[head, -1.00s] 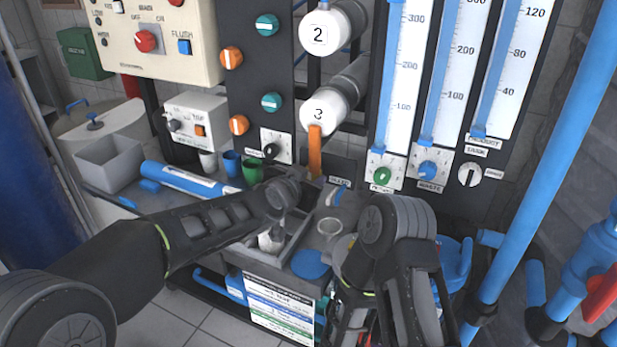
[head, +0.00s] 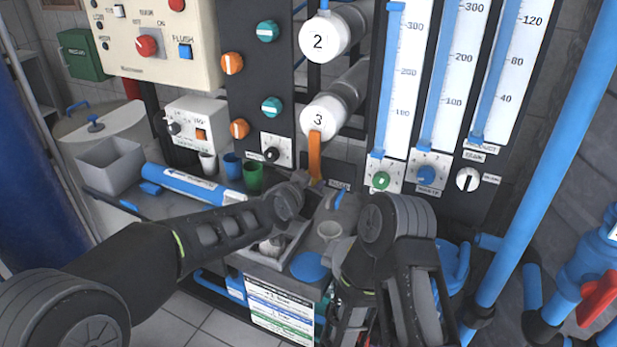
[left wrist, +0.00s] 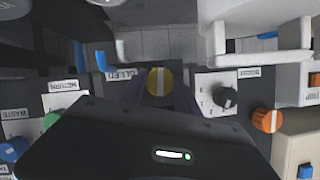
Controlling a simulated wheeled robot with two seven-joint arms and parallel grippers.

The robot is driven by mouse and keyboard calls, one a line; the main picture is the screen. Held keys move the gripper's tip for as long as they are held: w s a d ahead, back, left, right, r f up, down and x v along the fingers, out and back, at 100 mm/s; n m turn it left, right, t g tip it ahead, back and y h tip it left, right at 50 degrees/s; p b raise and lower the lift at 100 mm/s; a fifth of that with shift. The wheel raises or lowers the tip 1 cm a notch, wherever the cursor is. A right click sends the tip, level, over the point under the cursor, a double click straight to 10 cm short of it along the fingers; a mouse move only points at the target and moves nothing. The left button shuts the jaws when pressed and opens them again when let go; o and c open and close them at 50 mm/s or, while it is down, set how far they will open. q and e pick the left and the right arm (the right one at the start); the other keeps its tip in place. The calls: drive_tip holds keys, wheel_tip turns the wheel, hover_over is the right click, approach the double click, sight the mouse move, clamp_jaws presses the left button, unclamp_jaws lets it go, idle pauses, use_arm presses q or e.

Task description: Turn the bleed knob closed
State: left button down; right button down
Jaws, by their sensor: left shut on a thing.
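The bleed knob (left wrist: 159,82) is yellow with a pale stripe. In the left wrist view its stripe runs straight up and down the picture, and a partly covered label sits beside it. My left gripper (left wrist: 160,92) has a dark finger on each side of the knob and is shut on it. In the head view my left gripper (head: 303,182) is at the lower panel, just below the orange handle, and hides the knob. My right gripper (head: 352,305) hangs low at the front of the bench, and its fingertips cannot be made out.
A small black knob (head: 271,155) on a white plate is left of the left gripper. The orange handle (head: 315,155) hangs close above it. Green (head: 381,180) and blue (head: 426,174) knobs are to the right. A grey tray (head: 296,238) and cups stand on the bench.

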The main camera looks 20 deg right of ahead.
use_arm(q)
drive_tip(key=shift+s+d+f+m+t+y+p, duration=0.1)
drive_tip(key=shift+m+t+y+p, duration=0.35)
drive_tip(key=shift+m+p, duration=0.65)
drive_tip(key=shift+m+t+y+p, duration=0.15)
drive_tip(key=shift+m+t+p, duration=0.5)
drive_tip(key=shift+m+p, duration=0.4)
drive_tip(key=c, duration=0.9)
unclamp_jaws()
drive_tip(key=v, duration=0.7)
drive_tip(key=shift+s+a, duration=0.25)
drive_tip(key=shift+s, duration=0.1)
